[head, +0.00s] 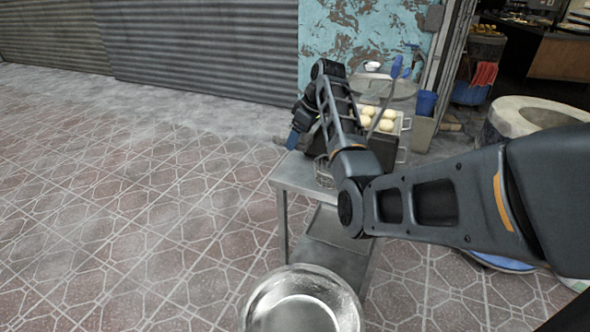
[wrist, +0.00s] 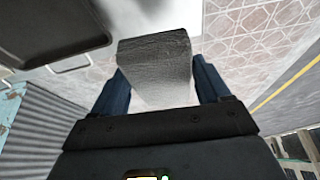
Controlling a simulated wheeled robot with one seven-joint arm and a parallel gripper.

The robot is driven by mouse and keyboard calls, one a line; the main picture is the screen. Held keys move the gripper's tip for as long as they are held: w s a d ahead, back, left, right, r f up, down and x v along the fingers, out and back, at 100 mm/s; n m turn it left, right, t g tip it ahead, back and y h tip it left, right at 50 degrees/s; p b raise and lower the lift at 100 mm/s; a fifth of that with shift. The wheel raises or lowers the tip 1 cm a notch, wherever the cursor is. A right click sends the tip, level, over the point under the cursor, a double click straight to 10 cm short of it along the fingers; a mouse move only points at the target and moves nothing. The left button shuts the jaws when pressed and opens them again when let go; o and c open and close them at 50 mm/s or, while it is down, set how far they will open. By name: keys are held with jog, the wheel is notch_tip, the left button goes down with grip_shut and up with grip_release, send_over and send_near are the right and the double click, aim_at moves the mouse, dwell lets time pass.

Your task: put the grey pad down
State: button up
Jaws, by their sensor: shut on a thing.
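The grey pad (wrist: 155,62), a rough-textured block, is between the two blue fingers of my gripper (wrist: 160,84) in the wrist view. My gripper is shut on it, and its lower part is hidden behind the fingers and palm. In the head view my gripper (head: 293,138) is at the left edge of the steel table (head: 288,178), with a blue finger pointing down. The pad cannot be made out there. Paved floor shows behind the pad in the wrist view.
A tray of pale dough balls (head: 367,121) stands at the table's back, partly behind my arm. A wire basket (head: 322,172) is on the table. A round metal bowl (head: 303,302) is in front. The stone barrel oven (head: 525,116) is right. Floor at left is clear.

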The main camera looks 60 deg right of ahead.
aim_at(310, 140)
notch_tip(310, 140, down, 9)
jog(key=shift+f+p, duration=0.2)
jog(key=shift+p, duration=0.15)
jog(key=shift+f, duration=0.2)
jog(key=o, duration=1)
jog(key=shift+r, duration=0.1)
jog(key=v, duration=1.2)
jog(key=shift+r+b, duration=0.15)
jog(key=shift+b, duration=0.2)
jog(key=shift+w+a, duration=0.1)
